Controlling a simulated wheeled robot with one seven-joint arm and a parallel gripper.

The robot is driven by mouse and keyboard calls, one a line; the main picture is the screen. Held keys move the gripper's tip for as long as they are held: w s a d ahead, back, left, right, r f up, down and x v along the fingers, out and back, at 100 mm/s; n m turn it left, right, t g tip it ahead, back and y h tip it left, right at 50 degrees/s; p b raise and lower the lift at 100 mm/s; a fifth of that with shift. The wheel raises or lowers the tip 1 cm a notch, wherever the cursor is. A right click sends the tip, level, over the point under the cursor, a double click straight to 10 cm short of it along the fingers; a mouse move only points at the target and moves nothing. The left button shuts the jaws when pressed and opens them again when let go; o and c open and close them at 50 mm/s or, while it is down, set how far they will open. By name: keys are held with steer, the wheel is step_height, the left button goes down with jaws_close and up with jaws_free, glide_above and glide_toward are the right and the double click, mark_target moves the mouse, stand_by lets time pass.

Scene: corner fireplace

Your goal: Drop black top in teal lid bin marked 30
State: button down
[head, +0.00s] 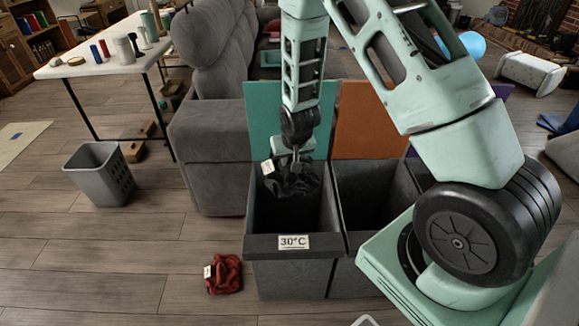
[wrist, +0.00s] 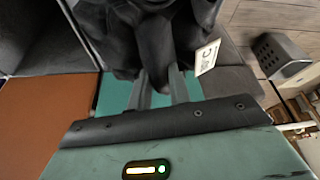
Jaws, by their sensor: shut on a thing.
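The black top (head: 292,178) hangs crumpled from my gripper (head: 293,155), over the opening of the bin marked 30°C (head: 293,242). That bin is dark grey, and its teal lid (head: 262,108) stands open behind it. In the wrist view my gripper (wrist: 160,90) is shut on the black top (wrist: 175,35), whose folds fill the upper middle. A white tag (wrist: 206,57) sticks out from the cloth. The teal lid (wrist: 113,95) shows behind the fingers. The bin's floor is partly hidden by the cloth.
An open bin with an orange lid (head: 373,120) adjoins on the right. A red garment (head: 224,273) lies on the floor at front left. A grey basket (head: 100,175) stands further left. A grey sofa (head: 210,120) is close behind on the left.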

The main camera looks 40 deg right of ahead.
steer(key=shift+f+b, duration=2.3)
steer(key=shift+f, duration=0.7)
steer(key=c, duration=1.2)
jaws_free()
